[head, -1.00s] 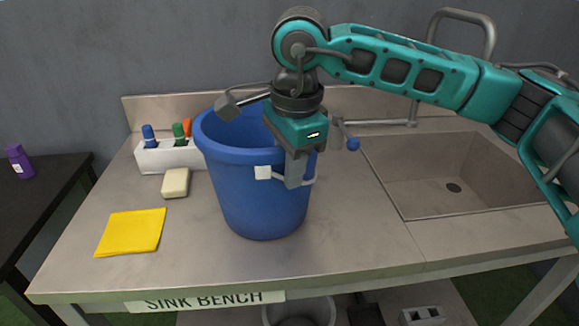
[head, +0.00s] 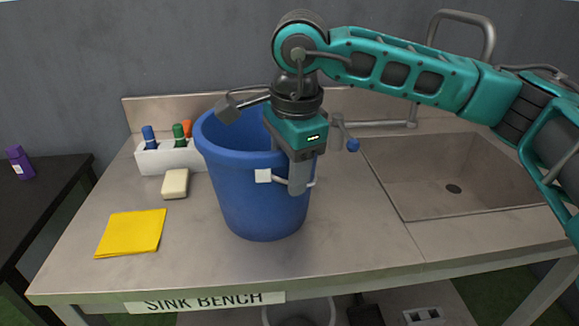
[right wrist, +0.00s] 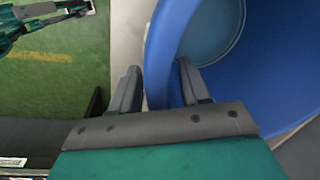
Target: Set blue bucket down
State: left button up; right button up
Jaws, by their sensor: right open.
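The blue bucket (head: 255,200) stands upright on the sink bench (head: 360,235), left of the sink. A white grip (head: 263,176) of its wire handle shows against its front. My right gripper (head: 298,165) is over the near right part of the rim, with one finger outside the wall. In the right wrist view the open fingers (right wrist: 158,78) straddle the bucket's wall (right wrist: 165,65), one outside and one inside, with a gap to the outer finger. The inner finger is hidden in the head view. My left gripper is not in view.
A white caddy (head: 170,158) with coloured bottles, a soap bar (head: 175,184) and a folded yellow cloth (head: 131,232) are left of the bucket. The sink basin (head: 450,175) and tap (head: 350,138) are to the right. The bench front right of the bucket is clear.

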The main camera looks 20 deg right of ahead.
pick_arm(q)
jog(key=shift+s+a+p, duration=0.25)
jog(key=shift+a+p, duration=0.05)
jog(key=shift+p, duration=0.05)
pick_arm(e)
notch_tip(320, 180, up, 12)
jog(key=s, duration=0.1)
jog(key=shift+s, duration=0.3)
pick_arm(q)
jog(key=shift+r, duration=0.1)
pick_arm(e)
jog(key=shift+d, duration=0.1)
